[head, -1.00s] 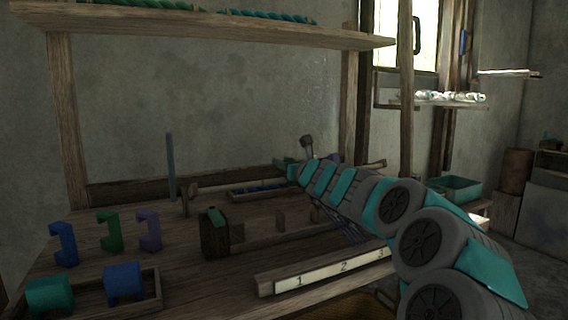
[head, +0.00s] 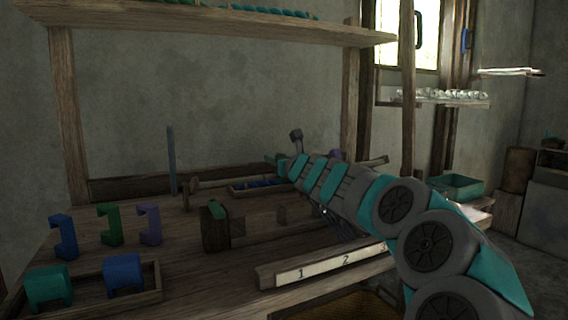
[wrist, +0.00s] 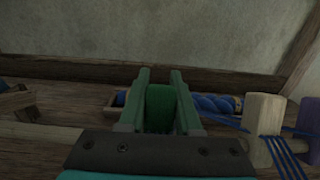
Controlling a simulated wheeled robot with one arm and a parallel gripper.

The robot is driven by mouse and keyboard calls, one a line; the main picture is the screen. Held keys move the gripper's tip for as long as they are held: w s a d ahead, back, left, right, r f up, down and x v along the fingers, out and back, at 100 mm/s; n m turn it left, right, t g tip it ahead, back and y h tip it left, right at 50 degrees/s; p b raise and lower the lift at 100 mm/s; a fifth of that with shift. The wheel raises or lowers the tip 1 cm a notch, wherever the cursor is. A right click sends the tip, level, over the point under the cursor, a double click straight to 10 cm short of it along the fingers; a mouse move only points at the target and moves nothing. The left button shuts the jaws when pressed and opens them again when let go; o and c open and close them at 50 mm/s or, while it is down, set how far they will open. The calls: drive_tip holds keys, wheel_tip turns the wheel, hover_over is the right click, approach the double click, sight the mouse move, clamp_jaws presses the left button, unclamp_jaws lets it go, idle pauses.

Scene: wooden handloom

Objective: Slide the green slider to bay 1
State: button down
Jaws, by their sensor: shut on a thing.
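My gripper (wrist: 161,95) has its two green fingers closed on either side of a dark green piece (wrist: 160,108), which I take to be the green slider. In the head view my gripper (head: 280,162) is at the back of the bench, beyond the numbered strip, and its fingers are hard to make out. The numbered strip (head: 322,268) along the front edge shows 1 and 2; my arm covers most of the area by 3. Which bay the held piece is at cannot be told.
Blue, green and purple brackets (head: 108,224) stand at the left. A wooden tray (head: 152,292) holds teal and blue pieces. A dark block with a green top (head: 214,227) stands mid-bench. In the wrist view, a wooden peg (wrist: 264,122) with blue yarn is right of my gripper.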

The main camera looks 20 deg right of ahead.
drive_tip(key=a+b, duration=0.5)
drive_tip(key=a, duration=0.6)
drive_tip(key=shift+s+a+b, duration=0.2)
drive_tip(key=shift+a+b, duration=0.1)
drive_tip(key=c, duration=0.6)
unclamp_jaws()
drive_tip(key=s+b, duration=0.1)
drive_tip(key=s, duration=0.7)
drive_tip(key=shift+d+b, duration=0.15)
drive_tip(key=shift+b, duration=0.2)
drive_tip(key=shift+w, duration=0.1)
